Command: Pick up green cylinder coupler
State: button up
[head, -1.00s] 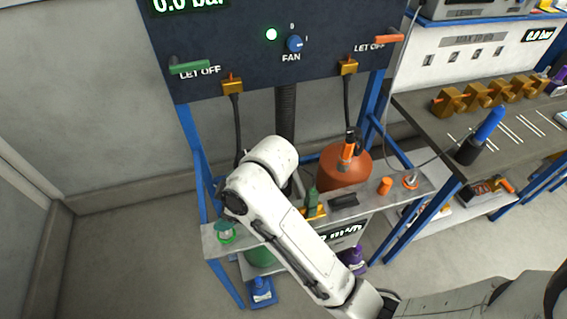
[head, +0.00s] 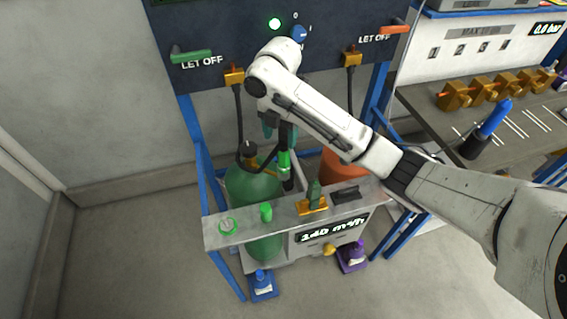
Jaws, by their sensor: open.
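The green cylinder coupler (head: 284,163), a dark upright piece with a bright green band, shows beside the green cylinder (head: 248,184), to the right of its valve. My gripper (head: 281,134) is just above the coupler, pointing down, with its fingers open around or in front of the coupler's upper end. I cannot tell whether they touch it. The wrist and arm link hide part of the gripper and the hose behind.
A grey shelf (head: 285,221) runs in front of the cylinders. My arm partly hides the orange cylinder (head: 340,168). Blue posts (head: 207,171) frame the stand.

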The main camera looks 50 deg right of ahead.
aim_at(284, 154)
notch_tip(284, 154, down, 3)
jog(key=shift+b, duration=0.55)
jog(key=f, duration=0.1)
jog(key=f+b, duration=0.2)
jog(key=shift+s+d+f, duration=0.2)
jog(key=shift+s+d, duration=0.1)
jog(key=shift+f, duration=0.85)
grip_shut()
